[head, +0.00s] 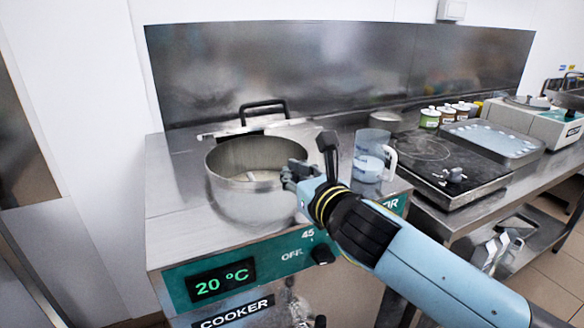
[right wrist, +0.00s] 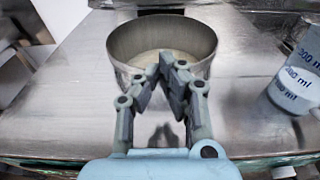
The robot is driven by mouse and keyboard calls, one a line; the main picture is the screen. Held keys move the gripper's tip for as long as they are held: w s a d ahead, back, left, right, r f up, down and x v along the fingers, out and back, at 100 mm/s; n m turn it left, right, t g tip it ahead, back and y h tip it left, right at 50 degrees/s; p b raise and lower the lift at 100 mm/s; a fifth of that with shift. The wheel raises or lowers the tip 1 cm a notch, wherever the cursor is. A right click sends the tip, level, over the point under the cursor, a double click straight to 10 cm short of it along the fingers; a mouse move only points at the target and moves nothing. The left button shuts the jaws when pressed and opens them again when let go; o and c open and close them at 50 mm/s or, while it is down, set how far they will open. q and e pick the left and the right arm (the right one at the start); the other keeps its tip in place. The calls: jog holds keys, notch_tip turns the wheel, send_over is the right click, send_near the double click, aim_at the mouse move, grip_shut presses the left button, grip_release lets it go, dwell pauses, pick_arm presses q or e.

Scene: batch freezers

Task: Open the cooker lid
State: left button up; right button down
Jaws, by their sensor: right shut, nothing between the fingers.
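The cooker (head: 178,215) is a steel unit with a green front panel that reads 20 °C. Its round steel pot (head: 240,200) stands open at the top, and I see into it; the pot also shows in the right wrist view (right wrist: 125,50). Behind the pot is a black handle (head: 263,104), which seems to belong to the lid; most of the lid is hidden. My right gripper (head: 287,176) is at the pot's right front side, shut and empty. In the right wrist view its fingertips (right wrist: 173,62) meet in front of the pot. My left gripper is not in view.
A clear measuring jug (head: 368,160) stands right of the pot, close to my right gripper. Further right are a black hob (head: 440,185), a metal tray (head: 495,135) and several small tubs (head: 430,117). A steel splashback (head: 300,65) closes off the back.

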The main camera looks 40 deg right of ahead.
jog(key=x, duration=0.7)
jog(key=shift+w+d, duration=0.2)
jog(key=shift+w, duration=0.05)
jog(key=r+p, duration=0.1)
jog(key=r, duration=0.1)
jog(key=shift+w+r+p, duration=0.35)
jog(key=shift+r+p, duration=0.05)
jog(key=shift+w+d+r, duration=0.1)
jog(key=shift+w+r, duration=0.1)
jog(key=shift+r, duration=0.25)
